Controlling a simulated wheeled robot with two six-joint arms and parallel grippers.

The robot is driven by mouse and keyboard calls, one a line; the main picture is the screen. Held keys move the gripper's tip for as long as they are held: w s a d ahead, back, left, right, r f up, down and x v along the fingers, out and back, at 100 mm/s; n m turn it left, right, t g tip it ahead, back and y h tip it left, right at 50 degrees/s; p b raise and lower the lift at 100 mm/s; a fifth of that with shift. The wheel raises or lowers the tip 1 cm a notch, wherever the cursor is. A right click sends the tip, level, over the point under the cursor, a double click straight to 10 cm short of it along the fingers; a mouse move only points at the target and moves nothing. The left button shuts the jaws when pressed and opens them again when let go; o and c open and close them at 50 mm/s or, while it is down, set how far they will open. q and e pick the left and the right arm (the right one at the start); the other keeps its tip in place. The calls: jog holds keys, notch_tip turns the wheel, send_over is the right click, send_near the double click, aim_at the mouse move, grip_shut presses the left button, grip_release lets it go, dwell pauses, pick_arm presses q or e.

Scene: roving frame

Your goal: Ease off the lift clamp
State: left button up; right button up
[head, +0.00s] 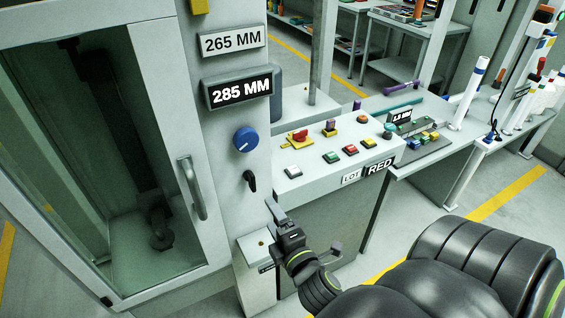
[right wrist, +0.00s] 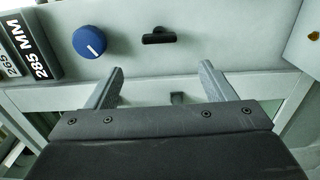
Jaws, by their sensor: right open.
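No control in view carries a readable lift clamp label. A blue round knob (head: 246,140) with a white pointer line is on the grey cabinet post, below the number plates. Below it is a small black lever handle (head: 251,181), pointing down in the head view. My right gripper (head: 304,226) is open and empty, low in front of the post and below the lever. In the right wrist view the lever (right wrist: 159,38) is beyond and between my open fingers (right wrist: 160,86), apart from them, and the knob (right wrist: 89,41) is to its left. My left gripper is not in view.
Plates read "265 MM" (head: 233,40) and "285 MM" (head: 239,91). A glazed cabinet door with a grey handle (head: 193,188) is left of the post. A sloped console (head: 315,165) with coloured buttons and a "LOT RED" sign is to the right. Floor shows beyond it.

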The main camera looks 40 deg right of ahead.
jog(key=shift+v, duration=2.05)
jog(key=s+f+m+g+y+b, duration=0.1)
jog(key=s+f+m+g, duration=0.25)
jog(key=f, duration=1.35)
jog(key=s+f+m+g+y+b, duration=0.1)
jog(key=s+f+m+g, duration=0.3)
jog(key=f, duration=1.4)
jog(key=s+d+f+m+g+y+b, duration=0.1)
jog(key=s+f+m+g, duration=0.7)
jog(key=s+f, duration=1)
jog(key=s+g, duration=0.1)
jog(key=s, duration=0.2)
jog(key=shift+s+d+f+b, duration=0.15)
jog(key=shift+d+f+b, duration=0.15)
jog(key=shift+d, duration=0.1)
